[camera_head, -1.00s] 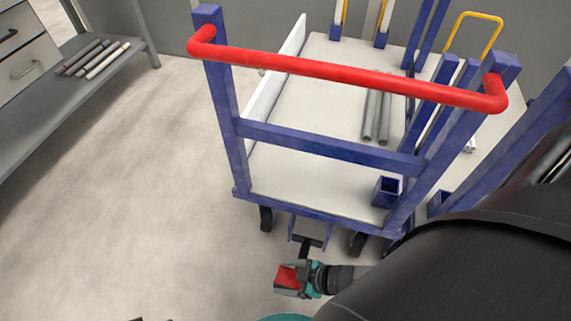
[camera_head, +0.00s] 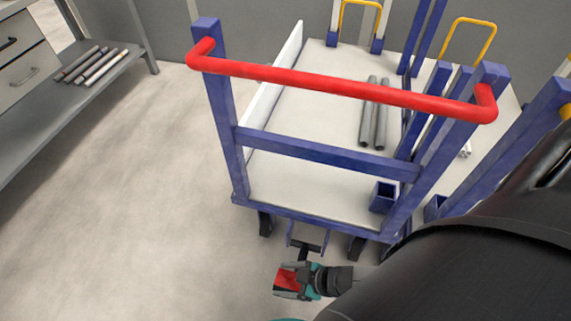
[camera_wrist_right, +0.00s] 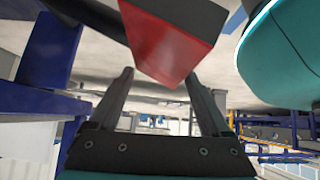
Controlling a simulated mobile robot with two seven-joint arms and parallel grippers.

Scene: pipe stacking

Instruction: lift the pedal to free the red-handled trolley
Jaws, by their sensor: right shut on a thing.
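The trolley has a red handle (camera_head: 340,87), blue posts and a pale deck (camera_head: 300,180). Its red-and-black pedal (camera_head: 287,279) sticks out low under the near edge, joined to a dark bar below the frame. My right gripper (camera_head: 301,280) is down at the pedal, just above the floor, shut on it. In the right wrist view the red pedal block (camera_wrist_right: 165,40) stands between the two dark fingers (camera_wrist_right: 160,82). The exact finger contact is hard to see. My left gripper is not in view.
Two grey pipes (camera_head: 374,115) lie on the trolley deck. A second blue-framed trolley with a yellow handle (camera_head: 472,38) stands close on the right. A shelf (camera_head: 50,110) with several pipes is at the left. The floor (camera_head: 120,210) between shelf and trolley is clear.

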